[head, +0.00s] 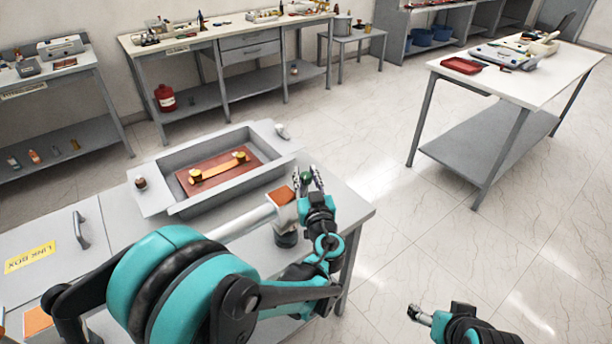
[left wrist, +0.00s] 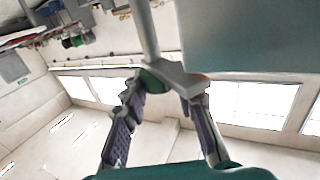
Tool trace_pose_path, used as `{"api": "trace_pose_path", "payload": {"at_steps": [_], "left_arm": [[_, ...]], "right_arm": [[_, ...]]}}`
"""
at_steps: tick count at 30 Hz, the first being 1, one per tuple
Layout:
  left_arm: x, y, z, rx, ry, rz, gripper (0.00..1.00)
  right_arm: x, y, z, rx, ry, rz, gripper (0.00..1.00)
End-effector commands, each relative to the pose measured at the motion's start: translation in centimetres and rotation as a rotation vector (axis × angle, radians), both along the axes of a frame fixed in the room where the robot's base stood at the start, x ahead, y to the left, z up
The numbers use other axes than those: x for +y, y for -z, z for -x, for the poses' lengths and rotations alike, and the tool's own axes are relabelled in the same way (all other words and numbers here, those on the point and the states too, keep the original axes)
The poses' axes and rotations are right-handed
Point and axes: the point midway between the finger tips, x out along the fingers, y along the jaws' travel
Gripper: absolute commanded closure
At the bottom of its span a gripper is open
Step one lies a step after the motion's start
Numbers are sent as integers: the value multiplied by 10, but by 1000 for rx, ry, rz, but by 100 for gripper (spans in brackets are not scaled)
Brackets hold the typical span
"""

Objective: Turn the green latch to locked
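The green latch (head: 305,177) is a small green knob by the near right corner of the grey open box (head: 180,205). It is mostly hidden by my left gripper (head: 307,176). In the left wrist view, the green latch (left wrist: 152,79) shows between the fingertips of my left gripper (left wrist: 164,84), beside a grey bar and a flat grey plate. The fingers stand apart, one on each side; I cannot tell whether they touch it. The latch's angle is unclear. My right gripper (head: 419,314) is low at the bottom right, away from the table; its opening is unclear.
The box holds a brown board (head: 217,173) with a copper link. A dark knob (head: 140,183) sits on the left flange. A white-topped table (head: 520,85) stands apart at right, with clear floor between.

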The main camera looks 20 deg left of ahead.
Motion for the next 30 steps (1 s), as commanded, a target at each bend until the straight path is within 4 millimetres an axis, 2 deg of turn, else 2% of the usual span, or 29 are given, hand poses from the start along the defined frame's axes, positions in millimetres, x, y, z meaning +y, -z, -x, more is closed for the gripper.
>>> {"api": "trace_pose_path", "payload": {"at_steps": [11, 30], "left_arm": [[2, 0, 1, 0, 56, 0, 100], [3, 0, 0, 0, 498, 0, 100]], "right_arm": [[0, 0, 0, 0, 0, 0, 21], [0, 5, 0, 0, 0, 0, 21]]}}
